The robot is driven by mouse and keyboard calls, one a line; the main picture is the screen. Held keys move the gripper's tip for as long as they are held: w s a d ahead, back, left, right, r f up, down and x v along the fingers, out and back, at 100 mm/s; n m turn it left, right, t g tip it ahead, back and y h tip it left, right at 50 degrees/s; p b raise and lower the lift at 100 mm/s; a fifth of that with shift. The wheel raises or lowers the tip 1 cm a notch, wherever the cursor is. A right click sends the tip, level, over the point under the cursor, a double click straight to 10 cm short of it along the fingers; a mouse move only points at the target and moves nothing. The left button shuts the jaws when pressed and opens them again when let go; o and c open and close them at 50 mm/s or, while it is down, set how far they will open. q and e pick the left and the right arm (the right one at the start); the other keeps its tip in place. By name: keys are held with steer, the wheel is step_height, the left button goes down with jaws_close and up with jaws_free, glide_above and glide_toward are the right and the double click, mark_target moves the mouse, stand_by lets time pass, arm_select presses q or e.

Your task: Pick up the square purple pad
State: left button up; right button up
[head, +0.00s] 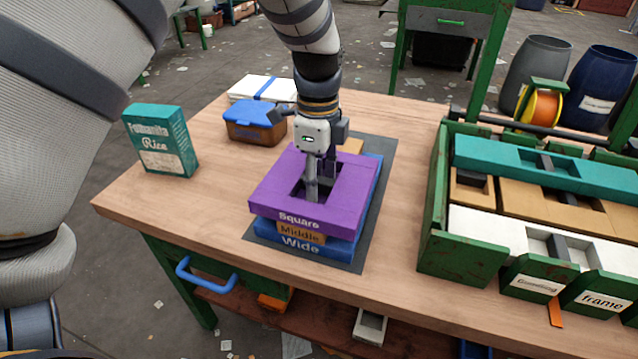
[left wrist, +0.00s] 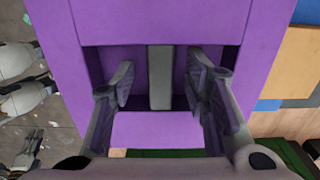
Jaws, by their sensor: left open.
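The square purple pad (head: 347,197) lies on top of a stack, over a tan pad labelled Middle (head: 300,233) and a blue pad labelled Wide (head: 338,249). Its front face reads Square. My left gripper (head: 320,184) points down into the recess in the pad's middle. In the left wrist view, the purple pad (left wrist: 160,20) fills most of the picture. A grey bar (left wrist: 160,77) crosses its recess. The open fingers of my left gripper (left wrist: 160,88) stand on either side of the bar, with a gap on each side.
The stack stands on a dark grey mat (head: 383,172) on a wooden table. A teal rice box (head: 160,140) and a blue-lidded box (head: 256,122) stand to the left. A green crate (head: 430,225) with several pads stands at the right. Bare table lies between mat and crate.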

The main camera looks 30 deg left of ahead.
mark_target(319, 180)
arm_select(q)
steer(key=shift+r, duration=0.1)
jaws_close()
steer(key=shift+r, duration=0.1)
steer(key=shift+r, duration=0.35)
steer(key=r, duration=0.3)
steer(key=shift+s+d+r+p, duration=0.15)
steer(key=shift+d+r+p, duration=0.05)
steer(key=shift+r+p, duration=0.1)
steer(key=s+d+r+p, duration=0.1)
steer(key=s+d+r, duration=0.7)
steer(key=s, duration=0.2)
steer(key=shift+s+d+r, duration=0.2)
steer(key=shift+d+r, duration=0.1)
steer(key=shift+d, duration=0.05)
arm_select(e)
steer(key=shift+t, duration=0.6)
steer(key=w+r, duration=0.2)
steer(key=w, duration=0.1)
steer(key=shift+r, duration=0.35)
arm_select(q)
steer(key=shift+w, duration=0.1)
